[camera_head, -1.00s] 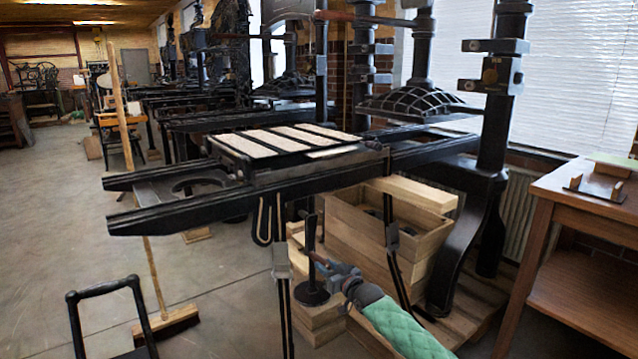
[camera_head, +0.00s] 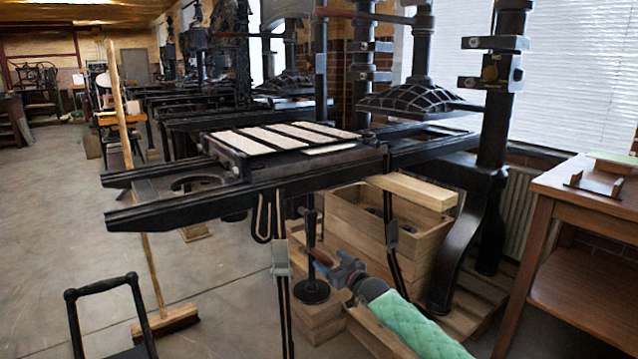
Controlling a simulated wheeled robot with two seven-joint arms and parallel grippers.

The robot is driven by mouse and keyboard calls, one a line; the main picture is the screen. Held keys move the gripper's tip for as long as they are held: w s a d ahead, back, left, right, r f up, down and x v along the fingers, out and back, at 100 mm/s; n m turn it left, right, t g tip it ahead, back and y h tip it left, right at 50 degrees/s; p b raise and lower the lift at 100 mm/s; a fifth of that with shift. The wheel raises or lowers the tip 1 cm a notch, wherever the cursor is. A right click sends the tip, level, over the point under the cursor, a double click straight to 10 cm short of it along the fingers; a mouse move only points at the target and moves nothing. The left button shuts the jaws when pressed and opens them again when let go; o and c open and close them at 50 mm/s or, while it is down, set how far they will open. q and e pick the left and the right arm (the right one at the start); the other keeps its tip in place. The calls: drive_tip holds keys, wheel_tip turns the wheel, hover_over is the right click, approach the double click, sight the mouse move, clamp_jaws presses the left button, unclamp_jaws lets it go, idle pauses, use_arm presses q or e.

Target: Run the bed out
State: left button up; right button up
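The press bed (camera_head: 232,163) is a dark flat carriage on two black rails (camera_head: 190,212). It carries a forme of several pale strips (camera_head: 285,136). It sits left of the black ribbed platen (camera_head: 418,99), clear of it, with bare rail ends further left. Below the rails, a short reddish-brown handle (camera_head: 321,257) shows beside an upright black shaft (camera_head: 311,235). My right gripper (camera_head: 338,270), blue-grey on a green-sleeved arm, is at this handle. Its fingers are small and overlap the handle, so I cannot tell whether they grip it. My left gripper is out of view.
Wooden boxes (camera_head: 345,215) stand under the press, close to my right arm. A wooden table (camera_head: 560,190) stands at the right. A broom (camera_head: 165,322) stands in front of the rail ends. A black tubular frame (camera_head: 105,287) is at lower left. Open floor (camera_head: 60,220) lies left.

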drive_tip(key=shift+o, duration=0.2)
drive_tip(key=shift+a, duration=0.15)
drive_tip(key=shift+s, duration=0.15)
drive_tip(key=p+v, duration=0.5)
drive_tip(key=v, duration=0.3)
drive_tip(key=shift+s, duration=0.35)
